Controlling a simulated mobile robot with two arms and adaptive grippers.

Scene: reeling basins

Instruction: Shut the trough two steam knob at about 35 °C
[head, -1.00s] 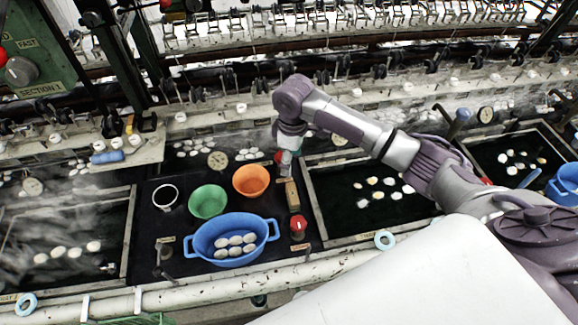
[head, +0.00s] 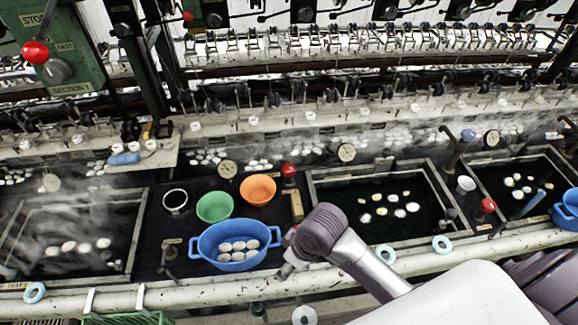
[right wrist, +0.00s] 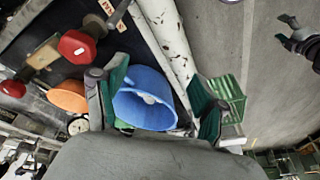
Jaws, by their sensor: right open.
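The middle trough (head: 312,190), dark with pale cocoons floating in it, lies right of the blue basin (head: 205,243). One red knob (head: 289,170) stands at its back left corner. A front red knob is hidden behind my arm in the head view. Two red knobs show at the upper left of the right wrist view, a nearer one (right wrist: 77,45) and a farther one (right wrist: 12,88). My right gripper (right wrist: 160,82) is open and empty, its fingers framing the blue basin; the nearer knob is outside them, to the left. The temperature on the dial (head: 347,152) is unreadable.
Green bowl (head: 214,207), orange bowl (head: 258,190) and white-rimmed cup (head: 175,201) stand behind the basin. A pale pipe (head: 200,290) runs along the front. Another red knob (head: 487,205) stands by the right trough. Steam covers the left trough.

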